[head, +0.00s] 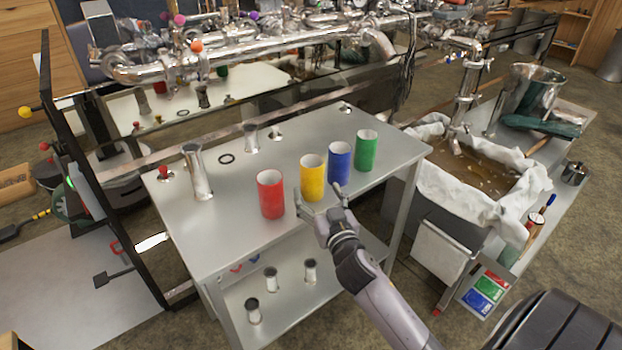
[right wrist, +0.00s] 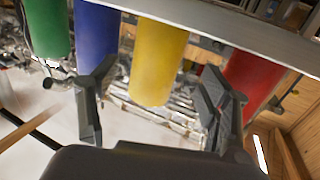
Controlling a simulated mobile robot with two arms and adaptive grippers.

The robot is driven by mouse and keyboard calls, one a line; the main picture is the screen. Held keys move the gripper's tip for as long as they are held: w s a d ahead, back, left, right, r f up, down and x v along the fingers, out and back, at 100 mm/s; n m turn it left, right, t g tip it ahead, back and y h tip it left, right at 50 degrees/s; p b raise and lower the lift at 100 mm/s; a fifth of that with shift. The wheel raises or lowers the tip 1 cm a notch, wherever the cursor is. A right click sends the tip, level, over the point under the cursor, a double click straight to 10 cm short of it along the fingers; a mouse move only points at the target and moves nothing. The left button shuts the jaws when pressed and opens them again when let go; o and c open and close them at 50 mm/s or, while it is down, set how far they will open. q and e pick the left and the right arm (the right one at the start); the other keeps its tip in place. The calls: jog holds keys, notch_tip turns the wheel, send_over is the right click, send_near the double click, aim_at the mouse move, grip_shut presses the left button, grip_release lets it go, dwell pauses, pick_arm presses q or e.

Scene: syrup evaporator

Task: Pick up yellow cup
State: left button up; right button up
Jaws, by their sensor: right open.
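The yellow cup (head: 313,178) stands upright on the grey metal table (head: 225,230), between the red cup (head: 271,194) and the blue cup (head: 339,163). My right gripper (head: 322,203) is open at the table's front edge, just in front of the yellow cup. In the right wrist view the yellow cup (right wrist: 158,62) shows between the two spread fingers of my right gripper (right wrist: 155,105), with a gap on each side. I cannot tell how far the fingertips are from its wall. My left gripper is not in view.
A green cup (head: 366,151) stands to the right of the blue cup. A metal cylinder (head: 196,172) and a black ring (head: 227,159) are on the table's left part. Shiny pipes (head: 270,48) run behind. A cloth-lined basin (head: 475,175) is at the right.

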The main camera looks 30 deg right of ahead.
aim_at(316, 187)
jog(key=shift+d+p+x, duration=0.2)
jog(key=shift+p+x, duration=0.3)
jog(key=shift+x, duration=2.6)
jog(key=shift+s, duration=0.1)
jog(key=shift+c, duration=0.2)
jog(key=c, duration=1.2)
